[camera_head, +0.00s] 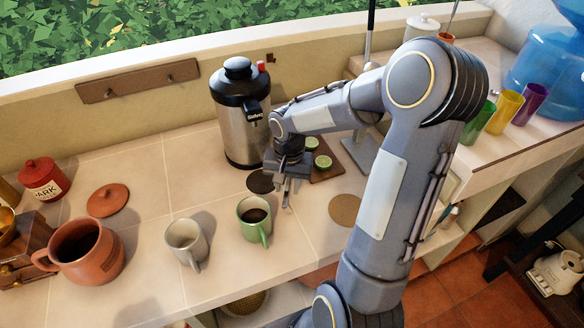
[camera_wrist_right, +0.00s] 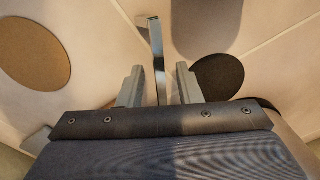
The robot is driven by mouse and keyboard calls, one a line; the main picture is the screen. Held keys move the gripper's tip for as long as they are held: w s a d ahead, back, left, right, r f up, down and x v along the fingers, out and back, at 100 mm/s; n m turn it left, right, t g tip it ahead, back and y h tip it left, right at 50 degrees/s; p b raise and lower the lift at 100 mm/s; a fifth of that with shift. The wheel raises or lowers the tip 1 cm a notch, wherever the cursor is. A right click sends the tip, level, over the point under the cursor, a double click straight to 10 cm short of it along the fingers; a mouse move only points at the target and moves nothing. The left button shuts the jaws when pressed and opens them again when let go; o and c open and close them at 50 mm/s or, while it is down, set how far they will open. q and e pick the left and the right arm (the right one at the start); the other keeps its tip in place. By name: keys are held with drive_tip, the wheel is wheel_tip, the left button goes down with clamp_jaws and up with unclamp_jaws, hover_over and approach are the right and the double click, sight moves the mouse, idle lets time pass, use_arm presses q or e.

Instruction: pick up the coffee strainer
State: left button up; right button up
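No strainer shows clearly as a whole. A thin bright metal strip (camera_wrist_right: 157,50) stands between the fingers of my right gripper (camera_wrist_right: 160,88) in the right wrist view. I cannot tell whether it is part of the coffee strainer. The fingers are apart, with a gap on each side of the strip. In the head view my right gripper (camera_head: 287,188) points down over the counter, just right of a dark round disc (camera_head: 261,182) and behind the green mug (camera_head: 254,219). The disc also shows in the wrist view (camera_wrist_right: 220,76). My left gripper is out of view.
A cork disc (camera_head: 345,210), a white mug (camera_head: 186,242) and a clay pot (camera_head: 88,255) are on the counter. Coloured cups (camera_head: 505,107) stand at right.

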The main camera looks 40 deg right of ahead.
drive_tip(key=shift+f, duration=0.4)
drive_tip(key=shift+c, duration=0.4)
clamp_jaws()
drive_tip(key=shift+r, duration=0.1)
